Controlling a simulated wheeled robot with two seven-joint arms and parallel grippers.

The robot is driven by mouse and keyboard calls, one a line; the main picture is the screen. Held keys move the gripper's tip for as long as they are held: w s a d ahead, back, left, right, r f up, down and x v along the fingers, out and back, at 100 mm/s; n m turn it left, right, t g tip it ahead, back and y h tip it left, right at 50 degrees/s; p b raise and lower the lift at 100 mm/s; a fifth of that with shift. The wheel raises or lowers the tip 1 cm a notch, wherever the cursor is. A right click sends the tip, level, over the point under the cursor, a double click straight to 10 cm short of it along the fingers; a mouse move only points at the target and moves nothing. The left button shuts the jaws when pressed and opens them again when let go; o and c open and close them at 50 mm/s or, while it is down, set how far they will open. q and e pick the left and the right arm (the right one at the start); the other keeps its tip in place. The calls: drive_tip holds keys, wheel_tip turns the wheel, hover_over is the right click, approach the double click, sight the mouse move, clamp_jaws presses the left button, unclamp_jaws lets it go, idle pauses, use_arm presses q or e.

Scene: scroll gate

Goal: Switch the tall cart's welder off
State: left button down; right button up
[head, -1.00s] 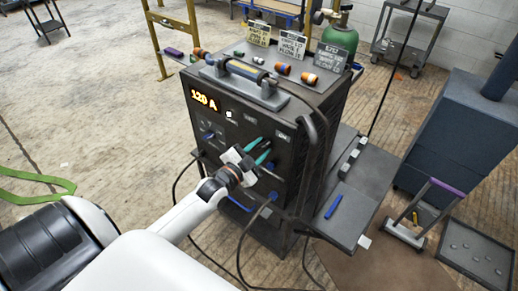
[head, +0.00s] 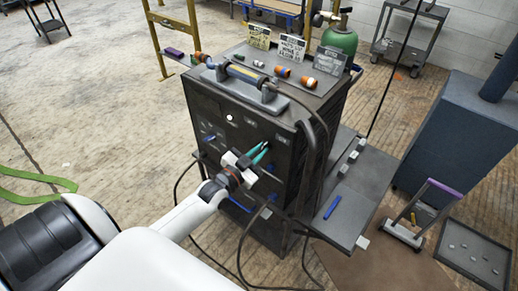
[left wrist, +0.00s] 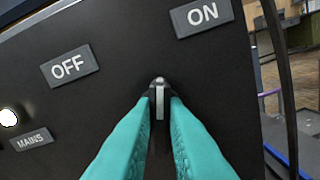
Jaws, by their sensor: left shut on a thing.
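The tall cart's welder (head: 225,110) is a dark box in the middle of the head view. Its number display is dark. A small round white lamp (head: 230,118) is on its front panel; in the left wrist view it glows beside the MAINS label (left wrist: 32,139). My left gripper (head: 259,152), with teal fingers, is at the panel. In the left wrist view its fingers are shut on the switch lever (left wrist: 158,92), between the OFF label (left wrist: 70,67) and the ON label (left wrist: 202,14). The lever's base is partly hidden by the fingers. My right gripper is not in view.
A grey handle (head: 245,84), coloured connectors and several tags (head: 292,48) are on the welder's top. A side shelf (head: 350,200) holds a blue stick. Cables hang below the front. A green cylinder (head: 340,40) stands behind. Open floor lies at left.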

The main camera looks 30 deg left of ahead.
use_arm(q)
drive_tip(key=n+p, duration=0.1)
drive_tip(key=n, duration=0.4)
drive_tip(key=shift+a+r+n+p, duration=0.1)
drive_tip(key=shift+n+p, duration=0.2)
drive_tip(key=shift+a+n, duration=0.1)
drive_tip(key=shift+n, duration=3)
drive_tip(key=c, duration=1.5)
unclamp_jaws()
drive_tip(key=shift+o, duration=0.2)
drive_tip(key=s+a, duration=0.1)
drive_tip(key=s, duration=1.1)
drive_tip(key=shift+b, duration=0.4)
